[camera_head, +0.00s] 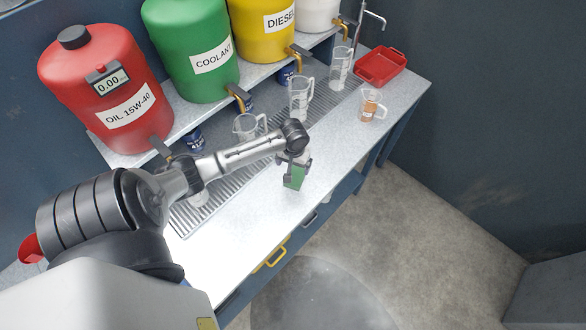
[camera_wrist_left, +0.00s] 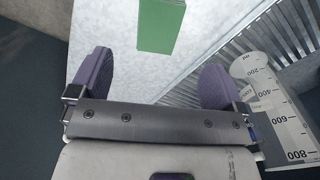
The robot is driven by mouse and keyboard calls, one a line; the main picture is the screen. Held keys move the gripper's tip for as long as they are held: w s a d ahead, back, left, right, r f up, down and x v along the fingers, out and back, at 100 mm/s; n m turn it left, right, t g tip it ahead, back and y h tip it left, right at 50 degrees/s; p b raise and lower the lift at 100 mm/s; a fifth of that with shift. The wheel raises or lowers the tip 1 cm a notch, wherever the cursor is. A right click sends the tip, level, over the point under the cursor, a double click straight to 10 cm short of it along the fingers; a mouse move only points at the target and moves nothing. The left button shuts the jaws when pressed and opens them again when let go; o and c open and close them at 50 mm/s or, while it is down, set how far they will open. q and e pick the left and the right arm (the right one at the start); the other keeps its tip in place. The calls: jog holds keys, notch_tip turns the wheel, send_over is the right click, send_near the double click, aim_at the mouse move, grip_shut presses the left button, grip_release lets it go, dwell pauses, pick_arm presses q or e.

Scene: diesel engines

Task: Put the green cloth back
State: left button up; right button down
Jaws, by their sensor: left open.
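The green cloth (camera_head: 294,178) looks like a small folded block on the pale worktop, near the bench's front edge. It also shows in the left wrist view (camera_wrist_left: 160,26), at the top centre, beyond the fingertips and lined up with the gap between them. My left gripper (camera_head: 295,165) is over the cloth and hides part of it in the head view. In the left wrist view its two fingers (camera_wrist_left: 157,78) are spread apart with bare worktop between them. I cannot tell the exact height above the cloth. My right gripper is not in view.
A drain grate (camera_wrist_left: 287,28) runs along the worktop (camera_head: 250,205). Clear measuring jugs (camera_head: 300,100) stand on it, one near my left gripper (camera_wrist_left: 275,105). A jug of amber liquid (camera_head: 369,106) and a red tray (camera_head: 381,66) are farther right. Red (camera_head: 105,90), green and yellow drums stand behind.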

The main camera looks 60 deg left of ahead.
pick_arm(q)
jog(key=s+d+r+m+t, duration=0.1)
jog(key=s+d+m, duration=0.4)
jog(key=d, duration=0.5)
jog(key=s+d+m+t, duration=0.1)
jog(key=s+d+m, duration=0.2)
jog(key=s+d, duration=0.6)
jog(key=s+d+r+m+t, duration=0.1)
jog(key=s+d+r+m, duration=0.1)
jog(key=d+r, duration=0.3)
jog(key=shift+s+r+t, duration=0.3)
jog(key=shift+s+r, duration=0.15)
jog(key=shift+s, duration=0.25)
jog(key=shift+r, duration=0.1)
notch_tip(320, 180, up, 11)
jog(key=p, duration=1.1)
